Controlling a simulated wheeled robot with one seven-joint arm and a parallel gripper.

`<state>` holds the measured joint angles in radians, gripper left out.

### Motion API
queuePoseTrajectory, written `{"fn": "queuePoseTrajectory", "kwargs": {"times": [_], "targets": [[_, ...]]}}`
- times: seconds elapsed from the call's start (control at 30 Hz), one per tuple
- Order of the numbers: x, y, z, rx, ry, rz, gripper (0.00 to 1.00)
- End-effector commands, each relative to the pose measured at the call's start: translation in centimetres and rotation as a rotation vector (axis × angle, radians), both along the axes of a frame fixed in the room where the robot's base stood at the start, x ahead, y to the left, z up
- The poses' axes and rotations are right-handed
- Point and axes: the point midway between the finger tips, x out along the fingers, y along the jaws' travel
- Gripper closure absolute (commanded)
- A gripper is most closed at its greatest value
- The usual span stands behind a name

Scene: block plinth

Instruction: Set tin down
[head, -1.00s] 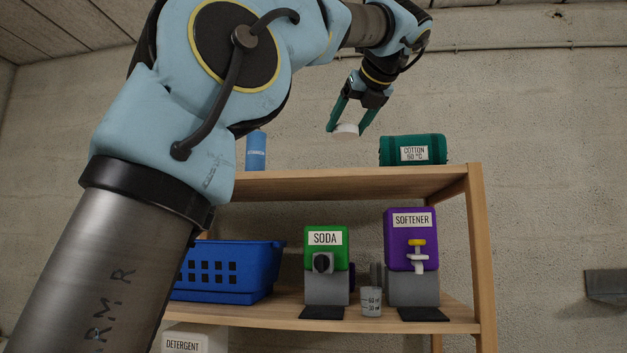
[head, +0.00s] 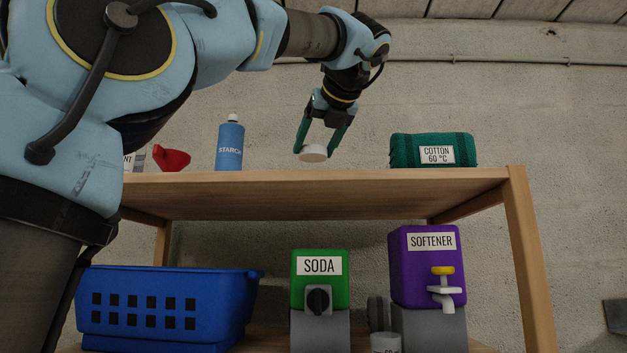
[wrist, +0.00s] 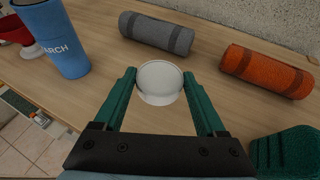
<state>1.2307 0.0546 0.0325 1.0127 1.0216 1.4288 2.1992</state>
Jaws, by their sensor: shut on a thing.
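A round white tin (head: 313,153) is held between the green fingers of my gripper (head: 316,150). In the wrist view the tin (wrist: 160,82) sits upright between the two fingertips (wrist: 160,76), over bare wood. In the head view the tin's underside is just above the line of the shelf unit's top board (head: 300,180). A small strip of wall shows under it, and the board's upper surface is hidden from this low view.
On the top board stand a blue starch bottle (head: 230,145), a red funnel (head: 171,158) and a green cotton roll (head: 432,150). The wrist view shows a grey roll (wrist: 157,33) and an orange roll (wrist: 266,70) beyond the tin. Wood around the tin is clear.

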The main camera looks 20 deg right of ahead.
Motion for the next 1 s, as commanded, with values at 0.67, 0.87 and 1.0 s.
{"fn": "queuePoseTrajectory", "kwargs": {"times": [0.67, 0.87, 1.0], "targets": [[0.0, 0.1, -5.2, -0.003, -0.001, 0.001, 0.92], [0.0, 0.1, -5.6, -0.002, -0.001, 0.001, 0.92], [0.0, 0.0, -5.5, -0.002, 0.000, 0.001, 0.12]]}}
